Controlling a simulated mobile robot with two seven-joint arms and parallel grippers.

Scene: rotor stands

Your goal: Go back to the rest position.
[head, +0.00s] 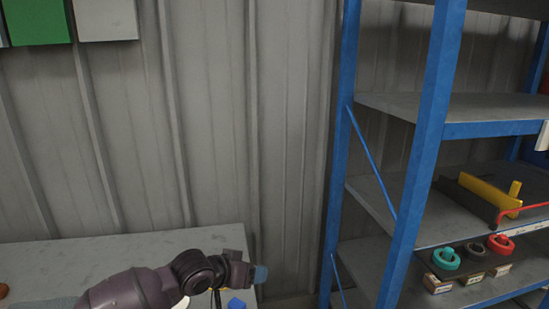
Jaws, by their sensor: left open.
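My left arm reaches in from the bottom left over a grey table. My left gripper (258,273) is at the table's right end, seen from the side, open, with nothing visible in it. It is well to the left of the blue-framed shelf. My right gripper is out of view. On the shelf, a teal ring-shaped part (446,259), a dark one (474,252) and a red one (501,244) sit in a row on a dark base with small labelled blocks in front.
The grey table (120,249) runs along the corrugated wall. A small blue object (236,303) shows below my gripper. The blue shelf post (424,150) stands to the right. A yellow part (490,194) lies on the shelf above the rings. Bare wall lies between table and shelf.

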